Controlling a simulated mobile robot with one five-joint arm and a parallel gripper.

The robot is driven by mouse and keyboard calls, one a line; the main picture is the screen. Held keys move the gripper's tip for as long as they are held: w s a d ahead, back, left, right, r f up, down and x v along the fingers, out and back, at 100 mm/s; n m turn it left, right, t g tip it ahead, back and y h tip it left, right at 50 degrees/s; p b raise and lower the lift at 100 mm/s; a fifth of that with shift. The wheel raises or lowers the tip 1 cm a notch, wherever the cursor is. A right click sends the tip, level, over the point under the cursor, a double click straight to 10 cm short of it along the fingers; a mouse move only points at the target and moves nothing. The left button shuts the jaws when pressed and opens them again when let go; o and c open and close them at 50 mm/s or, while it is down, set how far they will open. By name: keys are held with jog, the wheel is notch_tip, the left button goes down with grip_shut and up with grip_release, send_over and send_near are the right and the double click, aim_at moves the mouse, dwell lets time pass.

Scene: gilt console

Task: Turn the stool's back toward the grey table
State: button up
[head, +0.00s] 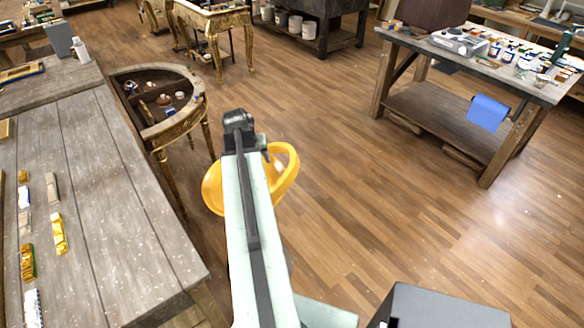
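A yellow stool (213,190) stands on the wood floor near the picture's centre, partly hidden behind my arm. Its curved, looped part (284,170), which looks like the back, rises on the right side of my arm. The rounded yellow part shows on the left. My arm reaches up over it from the bottom and ends in a dark joint. My gripper's fingers do not show, and contact with the stool cannot be seen. A grey plank table (110,190) fills the left side. Another grey-topped table (440,62) stands at the upper right; which one the task means is unclear.
A half-round gilt console (157,133) stands close left of the stool. A gilt table (215,18) and a dark workbench (347,8) stand at the back. A blue cloth (488,112) hangs from the right table. The floor right of the stool is open.

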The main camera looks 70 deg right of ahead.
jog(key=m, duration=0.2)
send_near(292, 163)
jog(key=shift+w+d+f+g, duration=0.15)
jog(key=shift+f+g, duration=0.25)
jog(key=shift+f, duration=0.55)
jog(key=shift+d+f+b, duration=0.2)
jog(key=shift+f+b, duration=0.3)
jog(key=shift+b, duration=0.15)
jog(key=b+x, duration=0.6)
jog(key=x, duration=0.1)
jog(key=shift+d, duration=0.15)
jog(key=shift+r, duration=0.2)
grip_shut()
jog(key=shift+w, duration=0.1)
